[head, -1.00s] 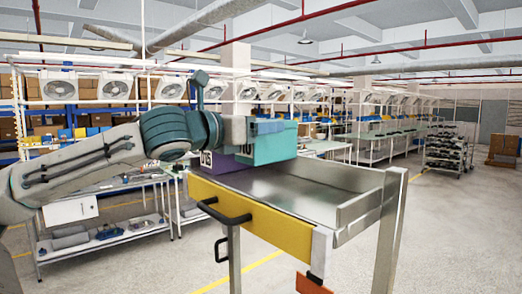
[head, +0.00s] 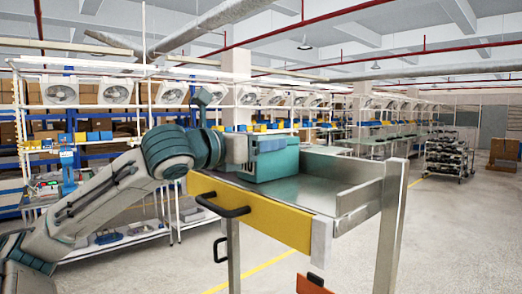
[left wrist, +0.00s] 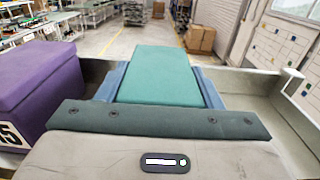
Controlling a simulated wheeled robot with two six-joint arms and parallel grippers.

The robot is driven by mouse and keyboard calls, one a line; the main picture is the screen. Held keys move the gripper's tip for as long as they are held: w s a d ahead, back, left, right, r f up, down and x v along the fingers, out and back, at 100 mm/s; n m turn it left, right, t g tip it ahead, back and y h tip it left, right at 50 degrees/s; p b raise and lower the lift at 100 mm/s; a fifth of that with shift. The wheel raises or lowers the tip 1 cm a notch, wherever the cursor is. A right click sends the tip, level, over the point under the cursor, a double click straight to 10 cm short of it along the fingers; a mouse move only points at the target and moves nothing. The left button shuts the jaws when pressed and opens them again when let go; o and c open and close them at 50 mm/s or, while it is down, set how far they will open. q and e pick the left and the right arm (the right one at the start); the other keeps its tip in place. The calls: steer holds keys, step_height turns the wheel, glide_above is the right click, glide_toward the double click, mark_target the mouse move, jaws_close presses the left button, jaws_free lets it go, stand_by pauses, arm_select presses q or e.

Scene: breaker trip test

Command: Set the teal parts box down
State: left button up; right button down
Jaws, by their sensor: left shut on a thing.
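The teal parts box (head: 275,165) is at the left end of the metal cart top (head: 325,165) in the head view. Its base appears to be on or very close to the metal; I cannot tell if there is a gap. My left gripper (head: 264,146) is shut on the box, coming in from the left. In the left wrist view the teal box (left wrist: 165,75) lies between the blue-grey fingers. A purple box (left wrist: 38,85) stands to its left there, separated by a gap. In the head view the purple box is hidden. My right gripper is not in view.
The cart has a raised metal rim (head: 365,195), a yellow front panel (head: 260,217) and black handles (head: 222,207). The cart top right of the teal box is clear. Shelves with fans and bins stand behind. A rack (head: 448,155) stands far right.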

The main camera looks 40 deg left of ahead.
arm_select(q)
steer(key=shift+s+r, duration=0.1)
steer(key=shift+s, duration=0.05)
steer(key=shift+f, duration=0.25)
steer(key=o, duration=1.2)
steer(key=shift+r, duration=0.15)
